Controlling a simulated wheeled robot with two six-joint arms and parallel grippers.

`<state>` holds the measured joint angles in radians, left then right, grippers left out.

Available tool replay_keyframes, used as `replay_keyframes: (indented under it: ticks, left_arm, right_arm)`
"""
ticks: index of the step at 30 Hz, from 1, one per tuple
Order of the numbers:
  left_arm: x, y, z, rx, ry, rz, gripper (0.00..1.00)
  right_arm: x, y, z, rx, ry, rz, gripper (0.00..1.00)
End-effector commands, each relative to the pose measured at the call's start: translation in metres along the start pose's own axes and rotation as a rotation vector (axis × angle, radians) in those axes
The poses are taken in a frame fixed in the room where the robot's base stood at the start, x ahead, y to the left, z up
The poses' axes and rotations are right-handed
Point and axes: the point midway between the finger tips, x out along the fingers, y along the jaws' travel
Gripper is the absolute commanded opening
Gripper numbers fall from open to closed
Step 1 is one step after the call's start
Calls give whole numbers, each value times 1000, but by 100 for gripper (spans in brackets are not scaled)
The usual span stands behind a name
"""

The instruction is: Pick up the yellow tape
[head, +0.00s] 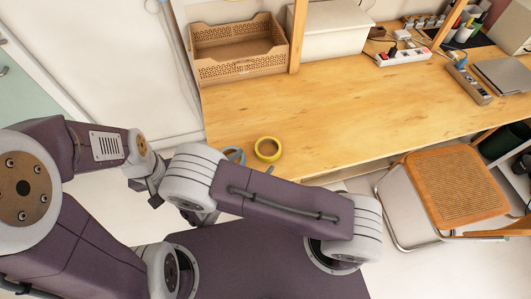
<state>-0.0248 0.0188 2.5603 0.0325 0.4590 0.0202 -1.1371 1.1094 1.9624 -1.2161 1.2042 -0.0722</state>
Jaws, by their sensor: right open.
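The yellow tape (268,149) is a ring lying flat near the front left edge of the wooden table (330,115). A blue tape (235,155) lies just left of it, partly hidden behind my right arm.
A brown crate (238,48) and a white box (328,30) stand at the table's back. A power strip (403,56), a grey device (468,84) and a laptop (503,75) are to the right. A chair (456,187) stands in front. The table's middle is clear.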

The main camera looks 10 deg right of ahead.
Motion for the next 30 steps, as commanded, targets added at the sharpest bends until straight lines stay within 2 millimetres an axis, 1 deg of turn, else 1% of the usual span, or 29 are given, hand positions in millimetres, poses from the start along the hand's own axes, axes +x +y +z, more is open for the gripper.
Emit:
replay_keyframes:
  ticks: [2,6,9,14,18,21,24,29,30]
  left_arm:
    - [-2,0,0,0,1,0,53]
    - [-5,0,-1,0,1,0,53]
    - [-6,0,-1,0,0,0,53]
    - [-7,0,-1,0,0,0,53]
    - [-13,0,-1,0,0,0,53]
    - [-13,0,-2,0,0,0,53]
    - [-14,0,-2,0,0,0,53]
    - [-13,0,-2,0,0,0,53]
    - [-13,0,-2,0,0,0,53]
  right_arm:
    - [3,0,1,1,0,-3,100]
    - [26,-2,2,1,2,-7,100]
    - [37,-2,1,2,2,-6,100]
    - [43,-1,1,2,2,-5,100]
    - [68,-3,-1,1,2,-10,100]
    - [84,-3,-2,3,2,-9,100]
    - [91,-2,-2,4,3,-6,100]
    - [91,-2,-2,3,3,-4,100]
    - [91,-2,-2,3,3,-4,97]
